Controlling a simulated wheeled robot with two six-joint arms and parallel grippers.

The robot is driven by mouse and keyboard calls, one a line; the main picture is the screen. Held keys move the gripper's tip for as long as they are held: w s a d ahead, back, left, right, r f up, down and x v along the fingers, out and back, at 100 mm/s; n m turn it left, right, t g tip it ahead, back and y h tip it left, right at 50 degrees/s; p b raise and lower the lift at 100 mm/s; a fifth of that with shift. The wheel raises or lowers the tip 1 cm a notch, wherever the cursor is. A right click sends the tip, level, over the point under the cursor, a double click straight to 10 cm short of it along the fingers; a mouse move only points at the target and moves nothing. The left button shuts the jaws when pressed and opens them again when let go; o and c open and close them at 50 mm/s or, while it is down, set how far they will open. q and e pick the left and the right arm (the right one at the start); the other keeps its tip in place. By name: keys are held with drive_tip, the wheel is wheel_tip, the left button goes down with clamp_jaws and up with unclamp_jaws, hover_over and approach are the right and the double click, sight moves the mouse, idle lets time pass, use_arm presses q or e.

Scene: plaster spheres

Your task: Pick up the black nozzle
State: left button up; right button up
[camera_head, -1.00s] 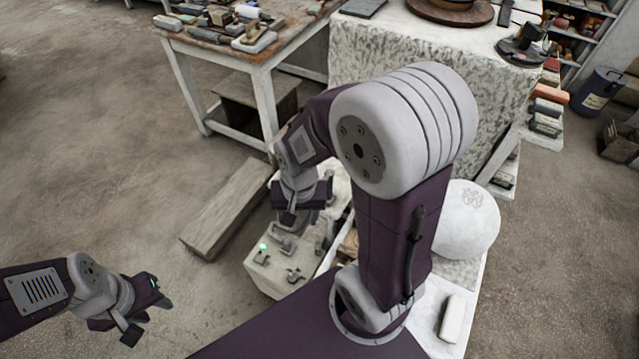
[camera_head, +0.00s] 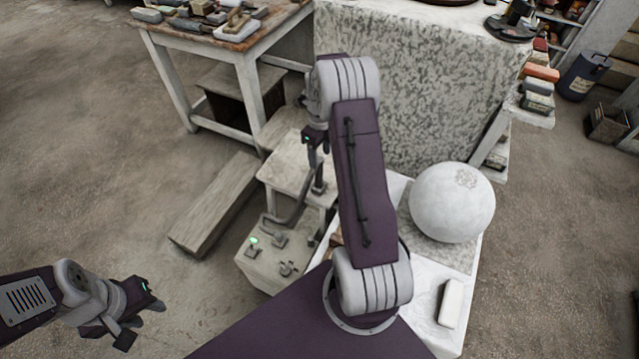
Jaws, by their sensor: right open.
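A dark upright piece (camera_head: 319,181), which looks like the black nozzle, stands on the pale block at the centre, where a grey curved hose (camera_head: 287,216) runs. It is small and I cannot make out its details. My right gripper (camera_head: 318,146) is open, just above this piece, partly hidden by my own arm; I cannot tell whether they touch. My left gripper (camera_head: 140,322) is open and empty at the lower left, over bare floor.
A white sphere (camera_head: 452,203) rests on a white surface right of my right arm. A pale box (camera_head: 262,264) with a green light and small fittings is in front. A wooden plank (camera_head: 213,205) lies on the floor. A cluttered workbench (camera_head: 222,41) and speckled block (camera_head: 410,90) stand behind.

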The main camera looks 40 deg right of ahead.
sight(319, 173)
drive_tip(key=shift+s+a, duration=0.1)
drive_tip(key=shift+a, duration=0.05)
wheel_tip(319, 173, down, 4)
drive_tip(key=shift+r, duration=0.1)
wheel_tip(319, 173, down, 5)
drive_tip(key=shift+f, duration=0.1)
clamp_jaws()
